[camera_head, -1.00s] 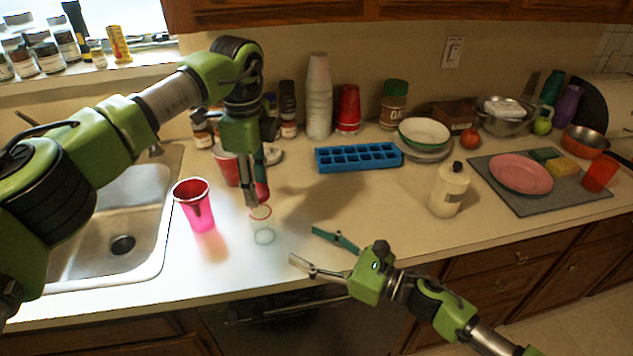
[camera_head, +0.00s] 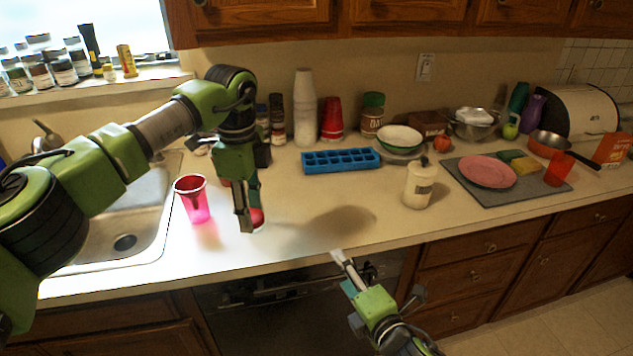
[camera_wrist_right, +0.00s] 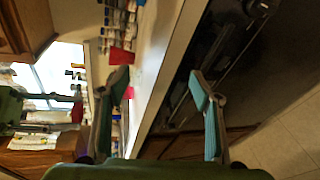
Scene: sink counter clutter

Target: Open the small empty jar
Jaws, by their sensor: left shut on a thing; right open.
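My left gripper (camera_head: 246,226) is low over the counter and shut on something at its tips. A red piece (camera_head: 257,217) shows just behind and right of the fingers. The small clear jar stood at this spot earlier and is now mostly hidden by the gripper. I cannot tell whether the red piece is its lid or whether it touches the jar. My right gripper (camera_head: 342,268) is open and empty, off the counter's front edge, apart from the jar. Its two spread fingers also show in the right wrist view (camera_wrist_right: 160,80).
A pink cup (camera_head: 192,199) stands left of the left gripper, by the sink (camera_head: 125,242). A blue ice tray (camera_head: 340,160) lies behind, and a white bottle (camera_head: 419,184) stands to the right. The counter between gripper and bottle is clear.

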